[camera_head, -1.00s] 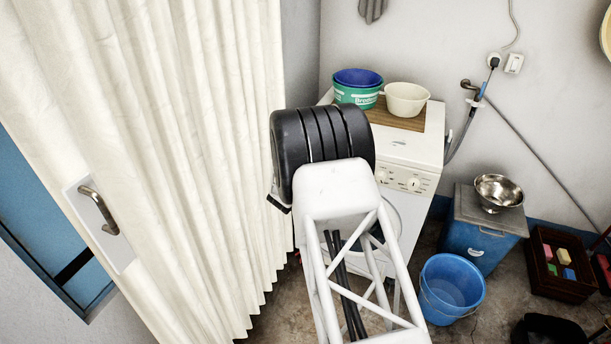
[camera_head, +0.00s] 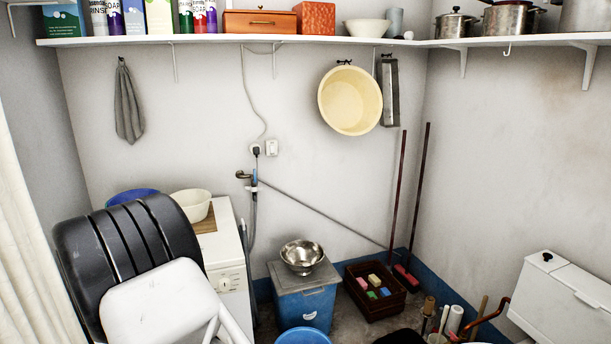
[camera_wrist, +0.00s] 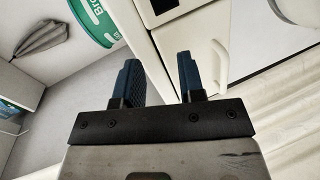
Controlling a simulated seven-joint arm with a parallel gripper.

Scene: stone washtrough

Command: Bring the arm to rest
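My gripper (camera_wrist: 158,68) shows in the wrist view with its two dark blue fingers apart and nothing between them. In the head view the gripper is hidden; only my black and white arm links show at the lower left, in front of the washing machine (camera_head: 228,262). In the wrist view, a white machine front with a handle (camera_wrist: 219,66) lies beyond the fingers. The green tub (camera_wrist: 98,18) and a grey cloth (camera_wrist: 42,38) are at the upper left there.
A cream curtain (camera_head: 28,250) is close at the left. A white bowl (camera_head: 191,205) and blue tub (camera_head: 131,194) stand on the machine. A steel bowl (camera_head: 302,256) sits on a blue bin (camera_head: 305,306).

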